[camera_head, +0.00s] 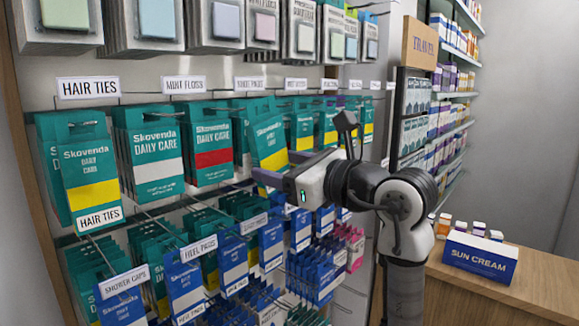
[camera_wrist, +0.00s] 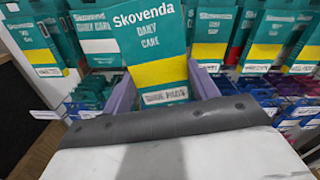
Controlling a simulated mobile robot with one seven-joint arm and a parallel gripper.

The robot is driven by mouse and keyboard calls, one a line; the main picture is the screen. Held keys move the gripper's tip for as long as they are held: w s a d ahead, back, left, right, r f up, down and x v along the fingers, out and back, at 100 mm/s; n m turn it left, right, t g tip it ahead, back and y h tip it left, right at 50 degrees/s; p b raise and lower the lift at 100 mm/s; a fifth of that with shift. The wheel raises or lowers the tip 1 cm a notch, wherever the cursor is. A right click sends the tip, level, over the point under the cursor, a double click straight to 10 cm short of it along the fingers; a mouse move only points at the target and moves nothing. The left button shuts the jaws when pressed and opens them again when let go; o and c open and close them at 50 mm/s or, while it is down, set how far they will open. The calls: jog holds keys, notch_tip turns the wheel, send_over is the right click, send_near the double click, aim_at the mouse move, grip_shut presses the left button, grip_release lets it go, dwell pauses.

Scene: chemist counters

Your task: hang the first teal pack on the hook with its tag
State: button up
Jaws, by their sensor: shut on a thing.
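My gripper (camera_head: 271,182) is shut on a teal pack (camera_head: 268,135) with a yellow band and "Skovenda Daily Care" print, in front of the pack wall. In the wrist view the held pack (camera_wrist: 150,45) stands slightly tilted between two purple fingers; the name at its bottom is too blurred to read. Hooks above carry white tags: HAIR TIES (camera_head: 88,88), MINT FLOSS (camera_head: 183,84) and a third, blurred one (camera_head: 263,83) above the held pack. A yellow-banded HAIR TIES pack (camera_head: 90,170) hangs at the left. I cannot tell whether the held pack touches a hook.
Teal packs with a white band (camera_head: 152,155) and a red band (camera_head: 208,145) hang left of the held pack. Blue packs (camera_head: 183,280) hang below on protruding rods. Pale packs (camera_head: 222,22) hang above. A counter (camera_head: 530,268) with a sun cream box (camera_head: 480,257) stands right.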

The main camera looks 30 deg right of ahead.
jog(key=x, duration=1)
jog(key=shift+f+p, duration=0.45)
jog(key=shift+f, duration=0.05)
dwell(0.3)
dwell(0.4)
jog(key=o, duration=1.1)
jog(key=shift+c, duration=0.2)
jog(key=b+v, duration=0.5)
jog(key=v, duration=0.8)
jog(key=shift+s+d, duration=0.1)
jog(key=shift+s, duration=0.3)
jog(key=shift+r, duration=0.1)
